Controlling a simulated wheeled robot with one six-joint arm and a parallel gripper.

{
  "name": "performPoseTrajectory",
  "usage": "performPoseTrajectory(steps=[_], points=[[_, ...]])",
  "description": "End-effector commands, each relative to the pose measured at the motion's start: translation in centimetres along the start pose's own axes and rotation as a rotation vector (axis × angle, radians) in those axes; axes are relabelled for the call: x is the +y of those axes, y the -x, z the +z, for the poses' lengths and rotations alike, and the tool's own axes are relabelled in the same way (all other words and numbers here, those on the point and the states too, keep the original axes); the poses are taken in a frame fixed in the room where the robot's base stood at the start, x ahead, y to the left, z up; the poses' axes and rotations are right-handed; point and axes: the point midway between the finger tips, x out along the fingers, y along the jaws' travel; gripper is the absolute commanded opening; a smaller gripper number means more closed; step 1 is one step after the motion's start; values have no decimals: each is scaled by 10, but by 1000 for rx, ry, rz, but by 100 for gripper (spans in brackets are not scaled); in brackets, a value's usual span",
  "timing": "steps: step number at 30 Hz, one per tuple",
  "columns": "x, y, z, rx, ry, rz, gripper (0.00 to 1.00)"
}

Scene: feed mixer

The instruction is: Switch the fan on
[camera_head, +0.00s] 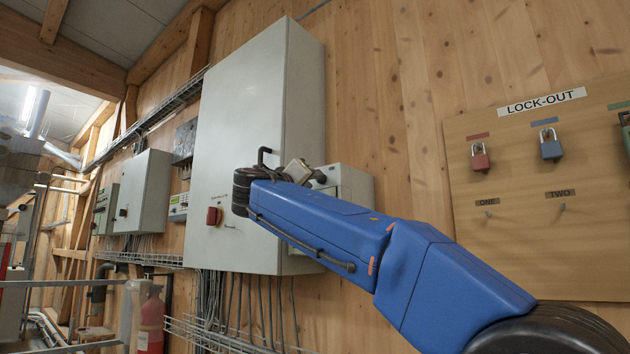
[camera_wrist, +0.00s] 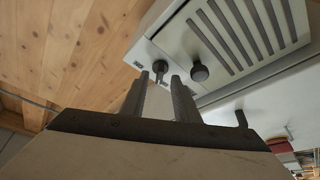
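In the wrist view a light grey box (camera_wrist: 225,45) with dark vent slots carries two dark knobs. One knob (camera_wrist: 160,67) shows between my fingertips, beyond them. The other knob (camera_wrist: 199,72) is just right of the right finger. I cannot read any label that tells which one is for the fan. My gripper (camera_wrist: 160,84) is open, with nothing between its fingers; I cannot tell whether it touches the knob. In the head view the box (camera_head: 350,185) sits right of the tall cabinet, partly hidden behind my gripper (camera_head: 317,177).
The tall grey cabinet (camera_head: 240,120) with a red switch (camera_head: 213,216) stands close beside my wrist. A lock-out board (camera_head: 540,240) with padlocks hangs at the right. Cables hang below the cabinet. A red extinguisher (camera_head: 151,320) stands at the lower left.

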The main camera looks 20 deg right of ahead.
Motion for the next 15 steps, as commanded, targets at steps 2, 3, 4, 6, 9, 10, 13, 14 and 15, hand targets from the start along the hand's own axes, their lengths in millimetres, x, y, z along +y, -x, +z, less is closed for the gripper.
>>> performPoseTrajectory(steps=[2,3,4,6,9,10,13,14,15], points=[[-1,-12,1,-2,0,1,28],[-1,-16,0,-2,0,1,28],[0,-19,0,-2,-1,1,28],[0,-25,0,-1,0,1,28],[0,-29,0,0,0,0,28],[0,-30,0,0,0,0,28],[0,-32,0,0,0,0,28],[0,-32,0,0,0,0,28],[0,-32,0,0,0,0,28]])
